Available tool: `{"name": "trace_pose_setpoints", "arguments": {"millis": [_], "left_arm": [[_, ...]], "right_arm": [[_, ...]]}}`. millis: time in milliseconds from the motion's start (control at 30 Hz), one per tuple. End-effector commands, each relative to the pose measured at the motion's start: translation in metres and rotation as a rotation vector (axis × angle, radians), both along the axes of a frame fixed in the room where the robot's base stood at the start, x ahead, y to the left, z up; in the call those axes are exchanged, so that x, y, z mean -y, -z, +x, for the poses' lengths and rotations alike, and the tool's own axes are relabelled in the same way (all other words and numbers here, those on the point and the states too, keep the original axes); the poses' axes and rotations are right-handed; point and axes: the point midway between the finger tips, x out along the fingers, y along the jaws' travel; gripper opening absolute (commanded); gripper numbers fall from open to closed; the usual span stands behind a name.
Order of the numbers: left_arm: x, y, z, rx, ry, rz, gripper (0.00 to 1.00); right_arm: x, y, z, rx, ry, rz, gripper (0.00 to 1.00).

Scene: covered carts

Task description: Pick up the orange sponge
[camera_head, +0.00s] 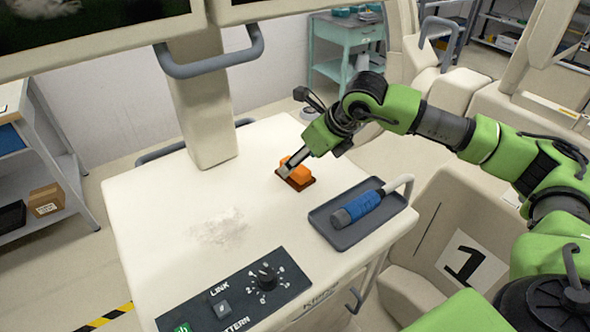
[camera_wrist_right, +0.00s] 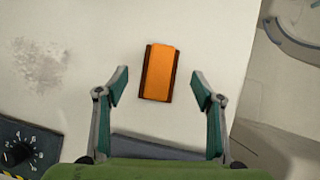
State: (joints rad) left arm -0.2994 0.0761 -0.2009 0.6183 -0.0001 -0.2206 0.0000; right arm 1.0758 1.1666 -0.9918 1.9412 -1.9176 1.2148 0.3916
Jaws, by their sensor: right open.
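The orange sponge (camera_head: 296,172) lies on a dark brown base on the white cart top (camera_head: 160,210). In the right wrist view the sponge (camera_wrist_right: 158,72) lies ahead of my right gripper (camera_wrist_right: 160,84), roughly centred between its two spread fingers. The fingers do not touch it, and nothing is held. In the head view my right gripper (camera_head: 291,163) is just above the sponge and partly covers it. My left gripper is not in view.
A grey tray (camera_head: 373,224) with a blue-handled tool (camera_head: 357,207) lies right of the sponge. A control panel (camera_head: 235,297) with a knob is at the cart's front. A pale powdery patch (camera_head: 218,226) marks the top. A post (camera_head: 200,110) rises at the back.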

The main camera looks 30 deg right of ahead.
Motion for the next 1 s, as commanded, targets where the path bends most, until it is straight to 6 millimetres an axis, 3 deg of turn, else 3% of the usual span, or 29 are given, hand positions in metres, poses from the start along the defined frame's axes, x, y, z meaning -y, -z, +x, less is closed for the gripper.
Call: {"name": "trace_pose_setpoints", "arguments": {"millis": [100,267,533,700,1000], "left_arm": [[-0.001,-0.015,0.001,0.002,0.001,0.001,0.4],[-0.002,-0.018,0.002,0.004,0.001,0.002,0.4],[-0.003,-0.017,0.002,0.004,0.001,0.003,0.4],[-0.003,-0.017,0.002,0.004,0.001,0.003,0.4],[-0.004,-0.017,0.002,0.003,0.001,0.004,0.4]], "right_arm": [[-0.003,0.015,0.007,-0.006,-0.001,0.0,0.61],[-0.006,0.032,0.017,-0.002,-0.001,0.001,0.61],[-0.006,0.036,0.019,-0.001,0.0,0.0,0.61],[-0.006,0.036,0.019,-0.001,0.0,0.0,0.2],[-0.006,0.035,0.019,-0.001,0.0,0.0,0.2]]}}
